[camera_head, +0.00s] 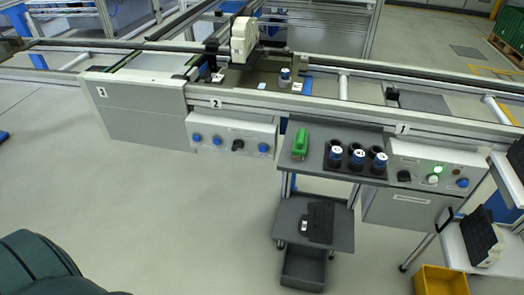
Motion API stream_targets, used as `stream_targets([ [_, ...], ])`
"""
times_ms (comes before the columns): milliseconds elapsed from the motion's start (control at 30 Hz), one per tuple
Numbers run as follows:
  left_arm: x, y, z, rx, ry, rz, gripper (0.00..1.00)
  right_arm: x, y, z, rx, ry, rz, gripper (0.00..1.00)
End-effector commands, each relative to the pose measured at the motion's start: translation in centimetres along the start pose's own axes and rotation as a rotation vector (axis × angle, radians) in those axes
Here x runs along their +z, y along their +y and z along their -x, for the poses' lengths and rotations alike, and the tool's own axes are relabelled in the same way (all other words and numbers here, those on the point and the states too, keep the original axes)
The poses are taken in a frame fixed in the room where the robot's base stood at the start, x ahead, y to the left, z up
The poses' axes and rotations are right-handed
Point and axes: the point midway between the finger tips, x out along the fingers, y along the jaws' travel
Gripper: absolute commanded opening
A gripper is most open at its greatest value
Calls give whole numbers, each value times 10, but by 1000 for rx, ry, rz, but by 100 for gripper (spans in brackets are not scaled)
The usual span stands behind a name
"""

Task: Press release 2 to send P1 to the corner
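The station 2 control box (232,136) hangs under the front rail, below the label "2". It carries two blue buttons at its left, a black knob (238,145) and another blue button (263,148) at its right. The button lettering is too small to read, so I cannot tell which is release 2. A dark pallet (258,79) sits on the line behind this box, with a white-and-blue cylinder (285,76) standing on it. I cannot read whether it is marked P1. Neither of my grippers is in view.
A grey shelf holds a green tool (300,143) and several blue-and-white cylinders in black holders. The station 1 box (434,172) shows a lit green light. A dark green ribbed shape (45,268) fills the lower left. The floor before station 2 is clear.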

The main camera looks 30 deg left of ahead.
Motion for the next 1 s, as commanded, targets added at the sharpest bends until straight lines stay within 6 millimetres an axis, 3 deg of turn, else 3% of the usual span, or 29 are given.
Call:
stream_targets([
  [33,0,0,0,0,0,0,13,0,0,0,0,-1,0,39],
  [100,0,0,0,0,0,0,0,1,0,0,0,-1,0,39],
  [1000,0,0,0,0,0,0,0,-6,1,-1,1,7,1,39],
])
